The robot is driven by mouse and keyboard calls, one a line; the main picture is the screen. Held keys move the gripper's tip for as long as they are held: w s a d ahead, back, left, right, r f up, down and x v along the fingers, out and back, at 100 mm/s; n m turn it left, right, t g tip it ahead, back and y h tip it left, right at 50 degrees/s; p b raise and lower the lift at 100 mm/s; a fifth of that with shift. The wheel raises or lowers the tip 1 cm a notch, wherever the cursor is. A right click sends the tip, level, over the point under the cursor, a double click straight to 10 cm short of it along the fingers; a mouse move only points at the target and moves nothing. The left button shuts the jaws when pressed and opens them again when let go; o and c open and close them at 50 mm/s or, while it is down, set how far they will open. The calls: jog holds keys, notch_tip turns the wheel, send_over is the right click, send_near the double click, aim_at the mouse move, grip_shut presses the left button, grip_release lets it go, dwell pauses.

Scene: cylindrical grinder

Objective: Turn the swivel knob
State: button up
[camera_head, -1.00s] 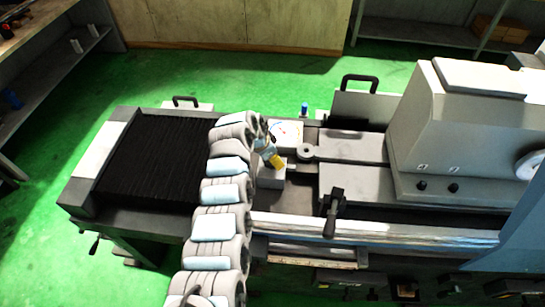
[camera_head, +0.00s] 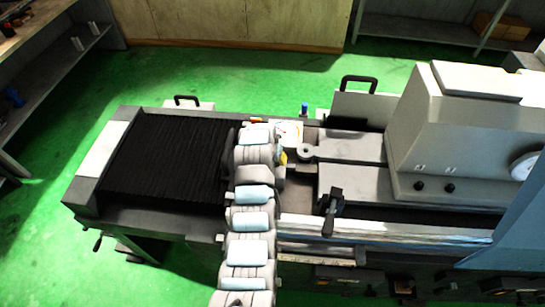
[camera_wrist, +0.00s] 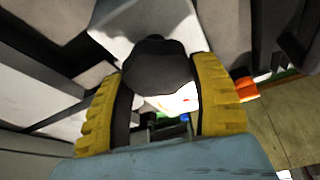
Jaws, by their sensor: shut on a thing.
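The swivel knob (camera_wrist: 156,62) is dark, with a lobed rim, and sits in front of a pale grey block in the wrist view. My gripper (camera_wrist: 155,88) has its two yellow-padded fingers on either side of the knob and is shut on it. In the head view my own arm hides the knob and most of the gripper. Only a bit of the yellow finger (camera_head: 283,158) shows beside the arm.
The grinder's black bellows cover (camera_head: 165,160) lies left of my arm. A black lever handle (camera_head: 331,210) and a round grey part (camera_head: 306,151) stand to the right. The large grey housing (camera_head: 460,130) fills the right side.

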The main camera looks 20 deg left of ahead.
jog(key=shift+n, duration=0.4)
jog(key=o, duration=1.2)
jog(key=shift+r, duration=0.1)
jog(key=v, duration=1.1)
jog(key=shift+s+d+r, duration=0.15)
jog(key=shift+s+r, duration=0.05)
jog(key=shift+r, duration=0.15)
